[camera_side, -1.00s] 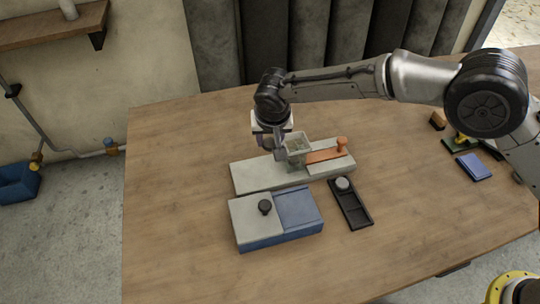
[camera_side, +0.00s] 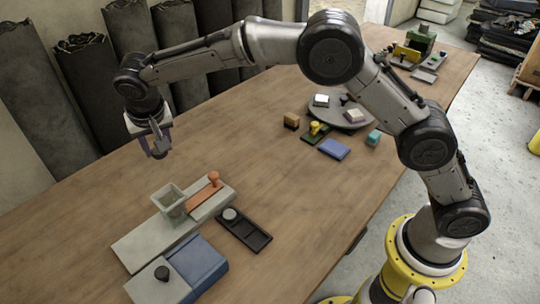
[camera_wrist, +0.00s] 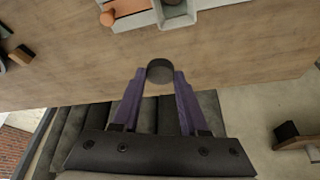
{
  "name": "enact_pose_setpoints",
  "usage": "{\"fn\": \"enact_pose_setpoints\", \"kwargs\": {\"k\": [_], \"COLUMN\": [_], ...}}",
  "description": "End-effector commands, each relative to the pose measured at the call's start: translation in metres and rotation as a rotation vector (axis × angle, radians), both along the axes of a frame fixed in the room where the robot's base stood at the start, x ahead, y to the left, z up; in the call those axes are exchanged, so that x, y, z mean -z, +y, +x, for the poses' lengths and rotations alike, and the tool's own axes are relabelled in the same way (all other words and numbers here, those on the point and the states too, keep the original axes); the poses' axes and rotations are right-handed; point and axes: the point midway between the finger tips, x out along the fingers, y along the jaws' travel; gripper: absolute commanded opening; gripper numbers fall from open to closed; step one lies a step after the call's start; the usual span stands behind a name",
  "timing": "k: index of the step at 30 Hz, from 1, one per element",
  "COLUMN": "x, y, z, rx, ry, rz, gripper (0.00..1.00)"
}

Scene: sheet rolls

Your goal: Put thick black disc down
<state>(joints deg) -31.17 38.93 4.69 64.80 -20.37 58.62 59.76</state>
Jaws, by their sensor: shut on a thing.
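My gripper (camera_side: 158,146) is shut on a thick black disc. In the wrist view the disc (camera_wrist: 160,71) sits between the tips of the two purple fingers (camera_wrist: 160,80). In the side view the disc (camera_side: 160,154) is small and dark at the fingertips. Gripper and disc hang over bare wood, beyond the long grey block (camera_side: 150,240). They look clear of the table, but I cannot tell the exact height.
A grey open box (camera_side: 170,203) and an orange-handled slide (camera_side: 203,194) sit on the grey block. Beside it are a black tray (camera_side: 258,238) holding a pale disc (camera_side: 230,214) and a blue-grey box (camera_side: 195,262) with a black knob. Open table surrounds my gripper.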

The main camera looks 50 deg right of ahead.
Motion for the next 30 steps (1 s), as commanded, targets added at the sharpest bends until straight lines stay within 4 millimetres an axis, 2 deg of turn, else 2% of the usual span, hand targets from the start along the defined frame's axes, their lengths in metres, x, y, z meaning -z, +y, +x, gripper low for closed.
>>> {"fn": "enact_pose_setpoints", "kwargs": {"k": [1, 5, 8, 12, 15, 18, 21, 30], "x": [0.003, 0.018, 0.035, 0.063, 0.084, 0.103, 0.118, 0.141], "y": [-0.03, -0.098, -0.148, -0.208, -0.24, -0.262, -0.272, -0.268], "z": [0.001, -0.004, -0.017, -0.046, -0.074, -0.103, -0.128, -0.162], "rx": [0.037, 0.084, 0.093, 0.073, 0.038, -0.01, -0.067, -0.205], "ry": [0.003, 0.004, 0.005, 0.006, 0.006, 0.006, 0.004, 0.001], "rz": [-0.001, -0.003, -0.002, -0.001, -0.002, 0.0, 0.0, 0.0], "gripper": [0.0, 0.0, 0.0, 0.0, 0.0, 0.0, 0.0, 0.0]}}
